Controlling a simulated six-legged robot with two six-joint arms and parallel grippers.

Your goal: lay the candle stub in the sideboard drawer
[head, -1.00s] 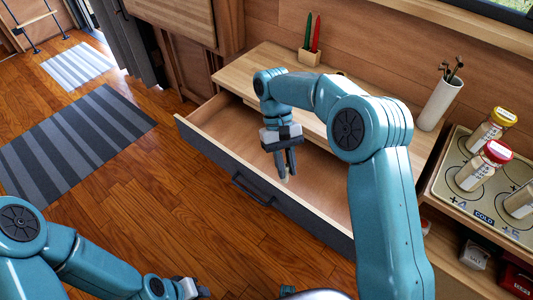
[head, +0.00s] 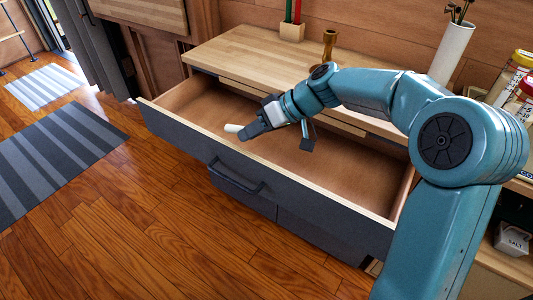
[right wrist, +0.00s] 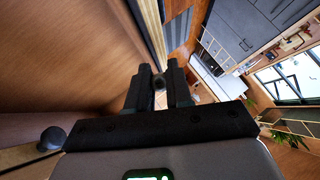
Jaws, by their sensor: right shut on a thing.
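The sideboard drawer (head: 172,138) is pulled open, with a dark front, a pale wooden rim and a brown inside that looks empty. My right gripper (head: 245,130) is over the open drawer, toward its front panel. It is shut on the short white candle stub (head: 233,128), which sticks out to the left from between the fingers and lies nearly level. I cannot tell whether the stub touches the drawer floor. In the right wrist view the fingers (right wrist: 158,88) are close together, with a small dark round end between them. My left gripper is out of view.
On the sideboard top (head: 235,48) stand a brass candle holder (head: 328,48), a wooden block (head: 292,32) with a green and a red candle, and a white vase (head: 452,50). Jars (head: 512,75) stand at right. The floor before the drawer is clear.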

